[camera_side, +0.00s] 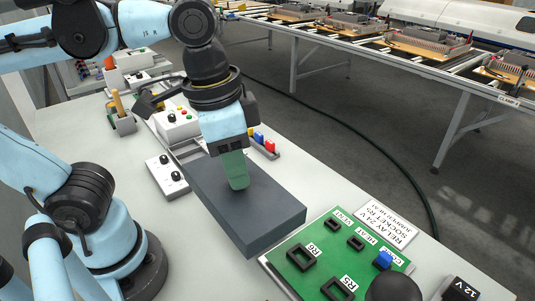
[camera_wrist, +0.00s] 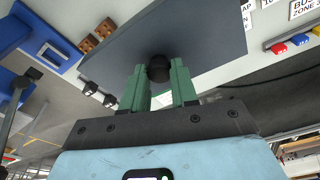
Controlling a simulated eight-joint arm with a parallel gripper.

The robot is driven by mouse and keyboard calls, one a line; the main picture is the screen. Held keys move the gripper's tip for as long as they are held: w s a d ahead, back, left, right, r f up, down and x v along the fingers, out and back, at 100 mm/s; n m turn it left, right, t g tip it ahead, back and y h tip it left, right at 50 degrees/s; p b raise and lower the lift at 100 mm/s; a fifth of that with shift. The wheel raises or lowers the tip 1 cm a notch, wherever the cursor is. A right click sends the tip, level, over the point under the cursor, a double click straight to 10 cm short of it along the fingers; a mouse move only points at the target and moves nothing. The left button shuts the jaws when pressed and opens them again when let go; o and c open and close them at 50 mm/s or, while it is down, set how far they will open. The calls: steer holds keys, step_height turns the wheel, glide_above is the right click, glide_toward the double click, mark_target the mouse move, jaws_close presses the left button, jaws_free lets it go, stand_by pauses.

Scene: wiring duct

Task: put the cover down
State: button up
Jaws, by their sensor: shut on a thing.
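The cover (camera_side: 262,214) is a dark grey rectangular slab, lying lengthwise over the light bench in the side view. In the wrist view the cover (camera_wrist: 205,35) fills the top middle, with a round black knob (camera_wrist: 158,68) on its face. My gripper (camera_side: 238,183) is above the middle of the cover, and its green fingers are shut on the knob. The fingers also show in the wrist view (camera_wrist: 159,82), one on each side of the knob. What lies beneath the cover is hidden, and I cannot tell whether it touches anything below.
A green relay board (camera_side: 325,262) with black sockets lies to the right of the cover. A white control box (camera_side: 167,176) with knobs stands to its left. Red, blue and yellow pieces (camera_side: 262,141) are behind it. A conveyor (camera_side: 400,55) runs across the back.

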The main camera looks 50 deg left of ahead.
steer(key=shift+w, duration=0.1)
steer(key=w+d+f, duration=0.1)
steer(key=w+f, duration=0.2)
steer(key=w, duration=0.7)
steer(key=w+f, duration=0.2)
steer(key=w, duration=0.7)
steer(key=shift+w+a+f, duration=1.1)
steer(key=shift+a+f, duration=0.45)
steer(key=shift+f, duration=0.35)
steer(key=shift+w+a+f, duration=1.1)
steer(key=shift+a+f, duration=0.5)
steer(key=shift+f, duration=0.3)
steer(key=shift+w+a+f, duration=1.1)
steer(key=shift+a+f, duration=0.45)
steer(key=shift+f, duration=0.35)
steer(key=shift+f, duration=0.1)
steer(key=o, duration=0.9)
steer(key=shift+o, duration=0.2)
